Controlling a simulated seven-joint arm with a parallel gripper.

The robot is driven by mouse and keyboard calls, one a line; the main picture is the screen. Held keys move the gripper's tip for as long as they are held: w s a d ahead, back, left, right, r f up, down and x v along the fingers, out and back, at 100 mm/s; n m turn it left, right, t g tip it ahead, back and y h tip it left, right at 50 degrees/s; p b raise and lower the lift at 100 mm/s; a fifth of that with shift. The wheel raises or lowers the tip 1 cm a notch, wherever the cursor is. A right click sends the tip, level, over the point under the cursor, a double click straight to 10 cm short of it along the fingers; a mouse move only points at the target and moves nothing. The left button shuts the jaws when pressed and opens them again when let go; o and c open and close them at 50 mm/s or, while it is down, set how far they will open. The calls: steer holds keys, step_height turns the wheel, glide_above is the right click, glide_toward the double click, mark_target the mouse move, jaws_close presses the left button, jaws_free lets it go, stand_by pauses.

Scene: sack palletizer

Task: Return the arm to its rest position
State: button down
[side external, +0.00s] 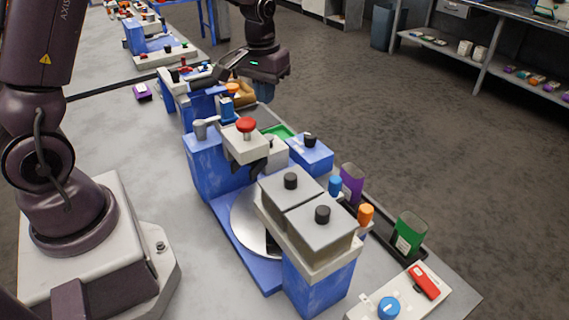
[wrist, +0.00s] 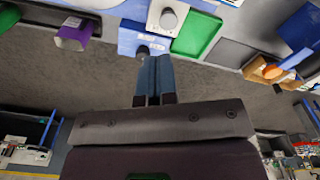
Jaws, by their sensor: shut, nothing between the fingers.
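My gripper (wrist: 152,62) shows in the wrist view with its two slim blue-grey fingers side by side, shut and with nothing between them. In the side view, the dark hand of my arm is above the far part of the blue machine (side external: 205,165), near the right edge of the table. The fingertips are hard to make out in that view. No thing is carried by the hand.
The blue machine carries a red button (side external: 246,125) and two grey lidded blocks with black knobs. A purple container (side external: 351,184) and a green container (side external: 409,233) stand along the table's right edge. The grey table (side external: 120,160) is mostly clear left of the machine.

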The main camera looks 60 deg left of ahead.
steer(key=s+d+r+m+t, duration=0.3)
steer(key=s+d+r, duration=0.3)
steer(key=s+r, duration=0.4)
steer(key=s+d+r+m+t, duration=0.2)
steer(key=s+d+r, duration=0.2)
steer(key=s, duration=0.5)
steer(key=shift+s+d, duration=0.15)
steer(key=shift+s, duration=0.1)
